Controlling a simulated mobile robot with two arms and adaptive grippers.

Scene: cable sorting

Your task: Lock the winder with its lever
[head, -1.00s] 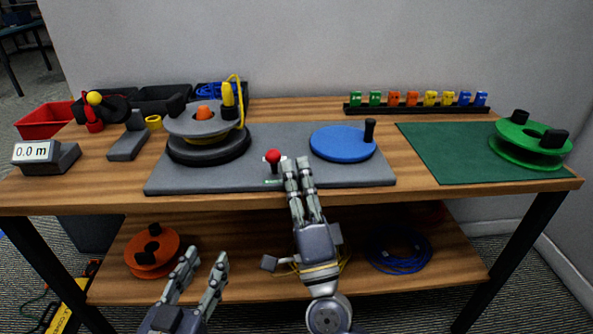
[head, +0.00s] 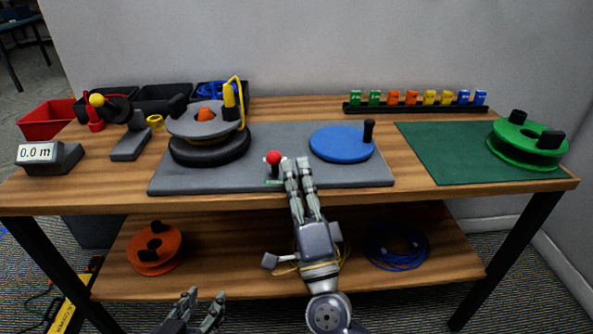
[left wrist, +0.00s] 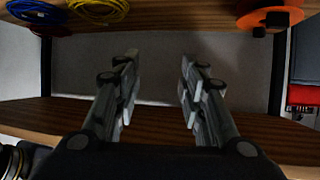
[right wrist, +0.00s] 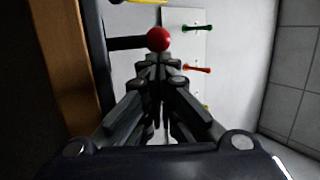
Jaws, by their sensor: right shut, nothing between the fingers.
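The winder's grey base plate (head: 330,178) lies on the table, with a grey reel (head: 183,124) at its left and a blue disc (head: 340,145) with a black crank handle at its right. The lever's red knob (head: 274,158) is at the plate's front edge, by a small green mark. My right gripper (head: 297,163) is shut and empty, its fingertips just right of the knob. In the right wrist view the red knob (right wrist: 159,39) is just beyond the fingertips (right wrist: 160,64); I cannot tell if they touch. My left gripper (head: 202,298) is open and empty below the table's front.
A yellow cable (head: 229,97) rises from the reel. A green spool (head: 526,141) sits on the green mat (head: 435,165). A length display (head: 48,157) reads 0.0 m. The lower shelf (head: 220,265) holds an orange spool (head: 153,250) and a blue cable (head: 398,252).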

